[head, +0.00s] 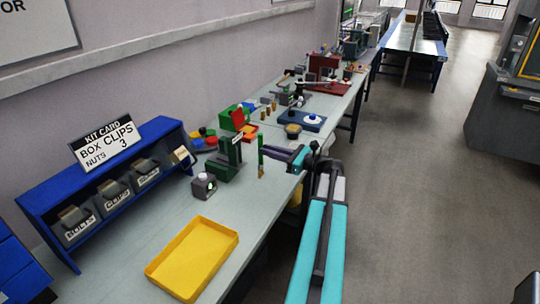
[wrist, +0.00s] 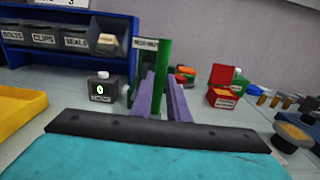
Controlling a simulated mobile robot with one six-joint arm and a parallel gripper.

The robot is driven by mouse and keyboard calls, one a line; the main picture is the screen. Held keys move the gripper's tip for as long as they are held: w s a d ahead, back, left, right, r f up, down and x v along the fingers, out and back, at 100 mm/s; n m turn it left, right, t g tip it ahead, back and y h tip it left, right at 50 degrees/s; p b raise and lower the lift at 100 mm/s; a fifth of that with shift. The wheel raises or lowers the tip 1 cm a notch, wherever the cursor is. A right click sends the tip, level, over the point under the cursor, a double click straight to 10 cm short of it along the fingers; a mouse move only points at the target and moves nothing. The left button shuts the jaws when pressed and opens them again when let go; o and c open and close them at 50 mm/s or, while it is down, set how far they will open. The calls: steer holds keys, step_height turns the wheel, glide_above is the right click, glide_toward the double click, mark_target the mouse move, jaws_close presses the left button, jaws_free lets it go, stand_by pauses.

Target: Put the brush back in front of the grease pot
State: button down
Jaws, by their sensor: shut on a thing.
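The brush has a green handle (head: 260,148) and tan bristles pointing down. In the head view it hangs upright at the tip of my gripper (head: 265,154), above the bench. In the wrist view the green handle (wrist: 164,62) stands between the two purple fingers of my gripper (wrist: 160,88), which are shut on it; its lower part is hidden. A round dark pot with tan contents, which looks like the grease pot (head: 293,131), stands on the bench beyond and right of the brush. It also shows at the right of the wrist view (wrist: 293,134).
A dark green stand (head: 222,166) is just left of the brush. A small dark box with a white knob (head: 204,187), a yellow tray (head: 191,260) and a blue bin rack (head: 110,190) are nearer or left. A blue plate (head: 305,119) lies behind the pot.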

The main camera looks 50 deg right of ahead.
steer(key=shift+f+p, duration=0.4)
steer(key=shift+f, duration=0.7)
steer(key=shift+f, duration=0.2)
steer(key=c, duration=1.7)
jaws_free()
steer(key=shift+r, duration=0.3)
steer(key=shift+b+v, duration=2.35)
steer(key=shift+v, duration=3.7)
steer(key=shift+o, duration=0.4)
steer(key=shift+f, duration=0.15)
